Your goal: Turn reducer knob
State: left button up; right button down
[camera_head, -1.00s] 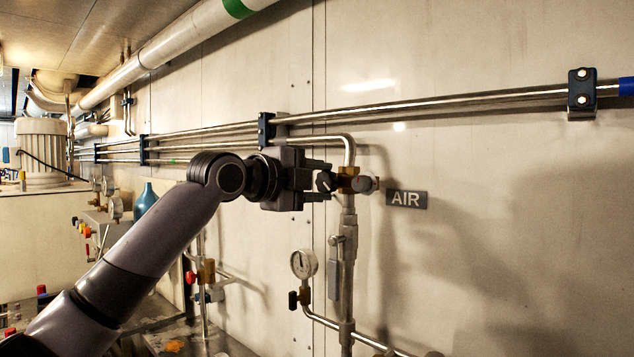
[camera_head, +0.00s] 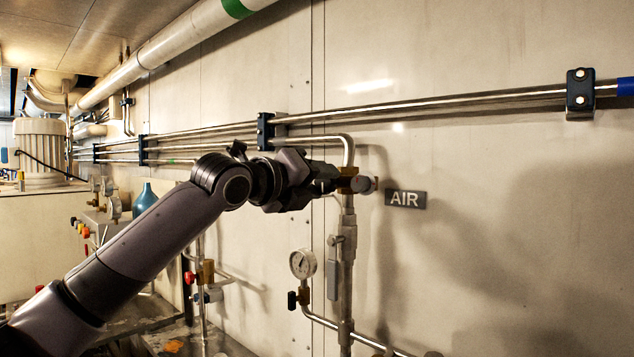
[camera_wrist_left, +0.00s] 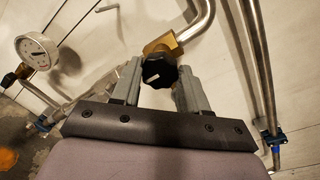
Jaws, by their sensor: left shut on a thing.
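In the head view the brass body (camera_head: 347,183) is on the vertical pipe left of the AIR sign. My left gripper (camera_head: 326,184) reaches the valve from the left. In the left wrist view its two grey fingers (camera_wrist_left: 155,84) lie on either side of the knob, shut on it. The knob is mostly hidden by the gripper in the head view. My right gripper is not in view.
A pressure gauge (camera_head: 303,263) hangs below the valve on the pipework, and another view of a gauge (camera_wrist_left: 37,50) is at the left in the wrist view. Steel pipes (camera_head: 430,106) run along the wall. The AIR sign (camera_head: 405,198) is right of the valve. The wall at right is clear.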

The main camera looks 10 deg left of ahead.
pick_arm(q)
jog(key=shift+f+m, duration=0.1)
jog(key=shift+m, duration=0.3)
jog(key=o, duration=1.1)
jog(key=shift+c, duration=0.2)
jog(key=shift+s+a, duration=0.1)
jog(key=b+v, duration=0.2)
jog(key=v, duration=0.5)
